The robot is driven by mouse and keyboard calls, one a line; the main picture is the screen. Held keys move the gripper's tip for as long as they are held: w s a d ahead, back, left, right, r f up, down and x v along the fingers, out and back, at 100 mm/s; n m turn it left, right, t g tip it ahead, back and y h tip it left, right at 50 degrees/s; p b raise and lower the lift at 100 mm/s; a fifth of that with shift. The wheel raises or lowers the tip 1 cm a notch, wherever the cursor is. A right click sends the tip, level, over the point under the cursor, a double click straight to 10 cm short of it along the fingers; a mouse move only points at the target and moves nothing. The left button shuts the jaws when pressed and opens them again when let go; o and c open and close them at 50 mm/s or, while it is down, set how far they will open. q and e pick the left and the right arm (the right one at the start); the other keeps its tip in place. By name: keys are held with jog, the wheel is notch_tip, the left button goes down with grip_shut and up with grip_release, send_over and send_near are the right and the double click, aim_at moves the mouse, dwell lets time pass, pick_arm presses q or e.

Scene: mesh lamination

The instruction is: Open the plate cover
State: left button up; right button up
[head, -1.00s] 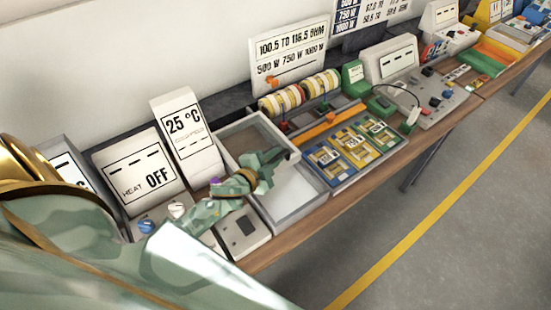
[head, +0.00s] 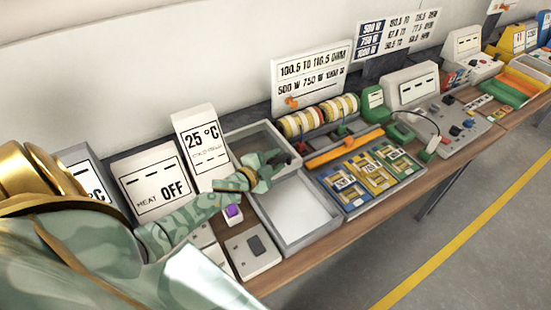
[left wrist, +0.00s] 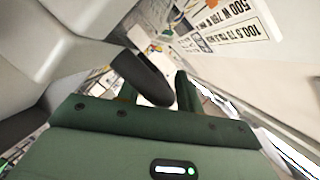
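The plate cover (head: 292,148) is a light grey, shallow, tray-like frame. In the head view it stands raised and tilted at the back of an open light grey box with a pale flat inside (head: 298,208). My left gripper (head: 280,163) is at the cover's lower front side, and its camouflage-green wrist hides part of it. In the left wrist view my dark green fingers (left wrist: 160,92) stand apart. I cannot tell whether the fingers touch the cover. My right gripper is out of view.
A 25 °C display (head: 200,145) and a heater display reading OFF (head: 152,185) stand left of the cover. A small purple button (head: 233,212) lies close under my left arm. Right of the box is a tray of coloured parts (head: 372,178), with spools (head: 318,118) behind.

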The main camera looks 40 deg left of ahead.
pick_arm(q)
jog(key=p+v, duration=0.1)
jog(key=v, duration=1.5)
jog(key=shift+s+d, duration=0.1)
jog(key=shift+s, duration=0.1)
